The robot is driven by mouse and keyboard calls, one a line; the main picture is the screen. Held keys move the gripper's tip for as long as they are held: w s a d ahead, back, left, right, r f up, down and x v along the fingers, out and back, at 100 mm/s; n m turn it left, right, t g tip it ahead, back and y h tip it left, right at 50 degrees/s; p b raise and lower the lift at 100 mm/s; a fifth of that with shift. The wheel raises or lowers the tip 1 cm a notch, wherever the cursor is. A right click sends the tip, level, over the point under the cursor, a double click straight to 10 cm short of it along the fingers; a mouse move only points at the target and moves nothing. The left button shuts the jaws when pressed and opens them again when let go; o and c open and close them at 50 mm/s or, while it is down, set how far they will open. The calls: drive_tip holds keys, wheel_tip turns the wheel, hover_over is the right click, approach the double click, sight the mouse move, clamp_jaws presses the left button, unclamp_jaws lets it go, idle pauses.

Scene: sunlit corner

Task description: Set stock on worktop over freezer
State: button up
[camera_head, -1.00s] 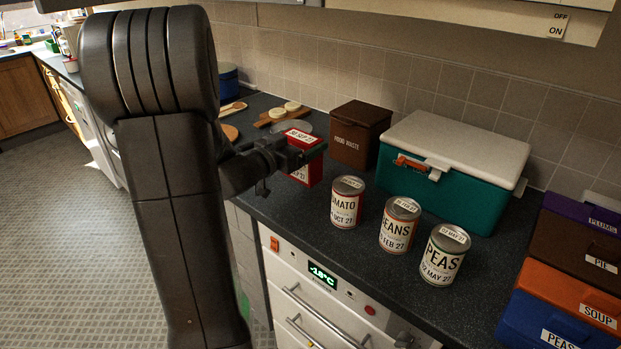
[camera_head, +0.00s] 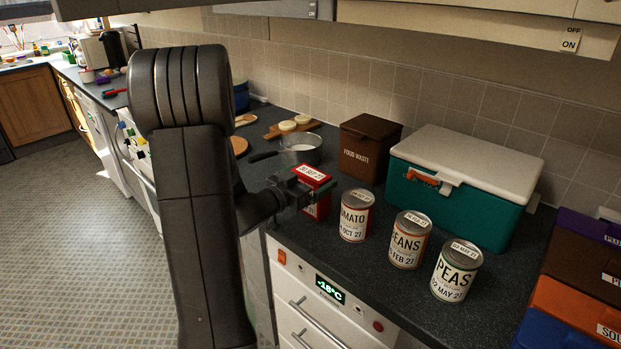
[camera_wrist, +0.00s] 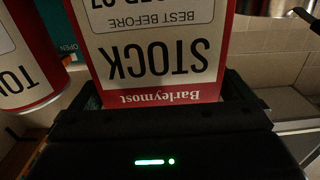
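The stock box (camera_head: 318,207) is red with a white label and is at the worktop (camera_head: 322,259) over the white freezer (camera_head: 318,312), left of the tomato can (camera_head: 356,215). It looks upright, with its base at or very near the surface. My gripper (camera_head: 300,191) reaches it from the left. In the wrist view the box's STOCK label (camera_wrist: 160,62) appears upside down between my two fingers (camera_wrist: 165,98), which look closed on its sides. The freezer's green display reads about -18°C.
Right of the box stand the tomato can, a beans can (camera_head: 408,240) and a peas can (camera_head: 456,271). Behind are a brown food waste bin (camera_head: 367,150) and a teal cool box (camera_head: 455,195). A pan (camera_head: 300,150) is behind left. Coloured tubs (camera_head: 580,270) stand far right.

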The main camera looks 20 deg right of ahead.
drive_tip(key=shift+r, duration=0.15)
drive_tip(key=v, duration=1.2)
drive_tip(key=shift+b, duration=0.45)
